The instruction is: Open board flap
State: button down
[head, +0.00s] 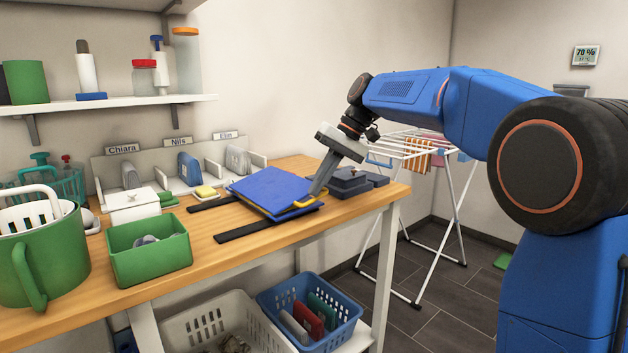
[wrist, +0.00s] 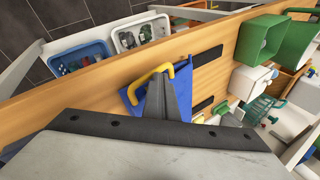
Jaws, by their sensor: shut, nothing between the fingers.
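The blue board (head: 268,186) lies on the wooden table across two black strips. Its blue upper panel looks slightly tilted over a lower blue layer; I cannot tell how far apart they are. A yellow handle (head: 306,203) sticks out at the board's right front edge. My gripper (head: 316,191) is shut and empty, pointing down at the handle. In the wrist view, the yellow handle (wrist: 147,82) loops around the left and top of my closed fingertips (wrist: 165,75). Whether they touch is unclear. My fingers hide part of the board (wrist: 133,101).
Dark grey blocks (head: 350,182) stand right behind my gripper. A green bin (head: 150,258), a green bucket (head: 38,262) and a white box (head: 133,206) stand to the left. Labelled compartments (head: 185,160) line the wall. Baskets (head: 312,309) sit below. The front table strip is clear.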

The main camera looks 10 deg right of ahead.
jog(key=shift+w+d+f, duration=0.1)
jog(key=shift+d+f, duration=0.1)
jog(key=shift+f, duration=0.15)
dwell(0.4)
